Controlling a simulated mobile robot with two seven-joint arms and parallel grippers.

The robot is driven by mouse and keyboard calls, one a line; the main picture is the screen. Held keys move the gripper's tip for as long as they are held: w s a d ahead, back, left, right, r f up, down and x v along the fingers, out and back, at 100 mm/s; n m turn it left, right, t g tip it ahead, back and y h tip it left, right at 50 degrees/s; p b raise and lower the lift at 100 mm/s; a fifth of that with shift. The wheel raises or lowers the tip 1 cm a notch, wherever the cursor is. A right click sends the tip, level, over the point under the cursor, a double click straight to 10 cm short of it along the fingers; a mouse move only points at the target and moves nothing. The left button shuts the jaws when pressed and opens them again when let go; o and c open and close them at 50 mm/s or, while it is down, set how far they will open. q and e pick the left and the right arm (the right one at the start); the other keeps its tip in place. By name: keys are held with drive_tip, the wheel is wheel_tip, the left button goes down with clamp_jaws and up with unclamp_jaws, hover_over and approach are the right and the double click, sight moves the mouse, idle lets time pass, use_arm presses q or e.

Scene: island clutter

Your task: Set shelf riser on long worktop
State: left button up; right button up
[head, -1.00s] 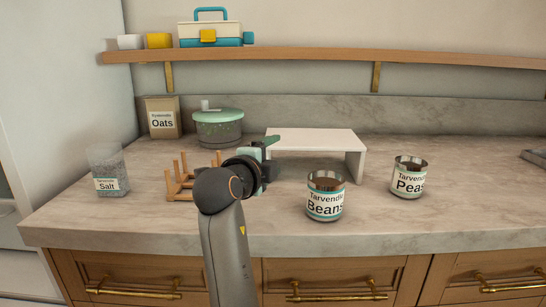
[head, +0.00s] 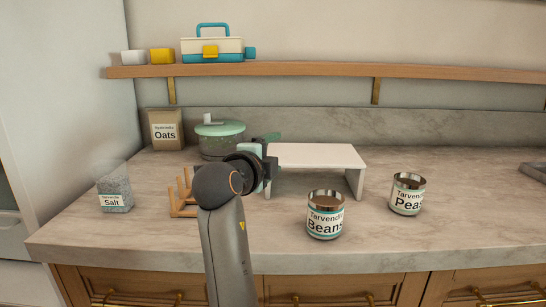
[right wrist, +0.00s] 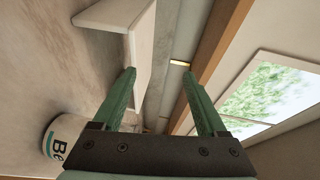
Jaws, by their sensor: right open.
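The shelf riser (head: 318,155) is a white board on short legs, standing upright on the stone worktop (head: 170,233). It also shows at the top left of the right wrist view (right wrist: 112,12). My right gripper (head: 272,140) is at the riser's left end in the head view, with its jaws open and nothing held. In the right wrist view its two green fingers (right wrist: 158,74) stand wide apart, the left one overlapping the riser's edge. I cannot tell whether it touches. My right wrist hides part of the riser's left side. My left gripper is not in view.
A beans can (head: 325,215) stands in front of the riser, and a peas can (head: 407,194) to its right. A wooden rack (head: 182,199), salt jar (head: 115,193), green-lidded pot (head: 220,140) and oats box (head: 164,131) are on the left. A wall shelf (head: 300,72) runs above.

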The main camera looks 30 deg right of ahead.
drive_tip(key=shift+a+r+p, duration=0.15)
drive_tip(key=shift+r+p, duration=0.7)
drive_tip(key=shift+r, duration=0.4)
drive_tip(key=shift+a+r+p, duration=0.1)
drive_tip(key=shift+r+p, duration=0.7)
drive_tip(key=shift+r, duration=0.45)
